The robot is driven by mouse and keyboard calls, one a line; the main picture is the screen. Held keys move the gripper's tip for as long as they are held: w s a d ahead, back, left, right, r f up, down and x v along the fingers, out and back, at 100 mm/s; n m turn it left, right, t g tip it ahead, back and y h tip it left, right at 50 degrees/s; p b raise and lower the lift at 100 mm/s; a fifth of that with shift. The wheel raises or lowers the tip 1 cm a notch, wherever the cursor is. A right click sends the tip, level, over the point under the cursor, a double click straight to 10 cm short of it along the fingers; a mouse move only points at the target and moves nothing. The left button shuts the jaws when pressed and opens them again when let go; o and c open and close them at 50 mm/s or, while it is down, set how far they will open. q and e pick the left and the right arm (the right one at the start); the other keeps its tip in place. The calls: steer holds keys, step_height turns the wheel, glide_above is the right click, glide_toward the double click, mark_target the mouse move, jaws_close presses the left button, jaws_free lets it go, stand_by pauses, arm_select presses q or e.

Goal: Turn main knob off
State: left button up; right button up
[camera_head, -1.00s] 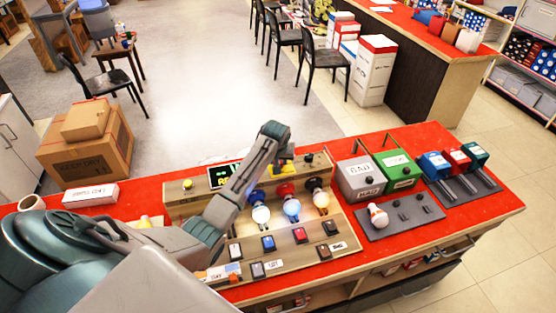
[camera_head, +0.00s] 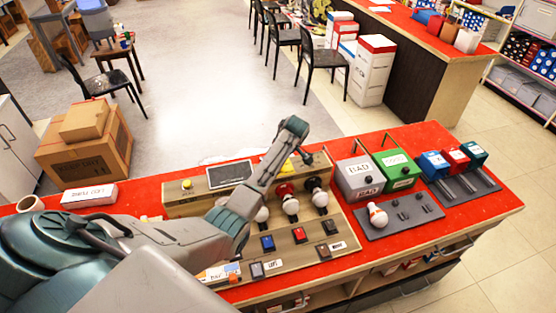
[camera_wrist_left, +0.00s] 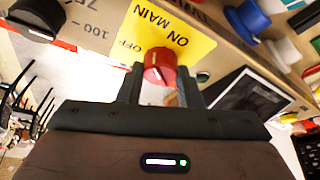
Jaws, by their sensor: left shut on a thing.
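The red main knob (camera_wrist_left: 158,67) sits on a yellow label (camera_wrist_left: 168,32) reading ON, MAIN and OFF, in the left wrist view. My left gripper (camera_wrist_left: 161,82) is shut on this knob, one dark finger at each side. The panel's screen (camera_head: 230,174) is dark. The white bulbs (camera_head: 291,207) on the panel look unlit. My right gripper is not in view.
Several switches (camera_head: 300,235) line the panel's front. A grey BAD box (camera_head: 359,178), a green box (camera_head: 397,168) and a loose bulb (camera_head: 378,215) stand to its right on the red countertop (camera_head: 487,203). Cardboard boxes (camera_head: 87,150) stand behind at the left.

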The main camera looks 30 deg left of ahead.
arm_select(q)
steer(key=n, duration=0.2)
steer(key=n+g+b, duration=0.1)
steer(key=shift+w+n, duration=0.2)
steer(key=shift+n, duration=0.2)
steer(key=shift+n+g+b, duration=0.9)
steer(key=shift+n+g, duration=0.1)
steer(key=shift+n, duration=1.3)
steer(key=o, duration=1)
steer(key=shift+w+r, duration=0.1)
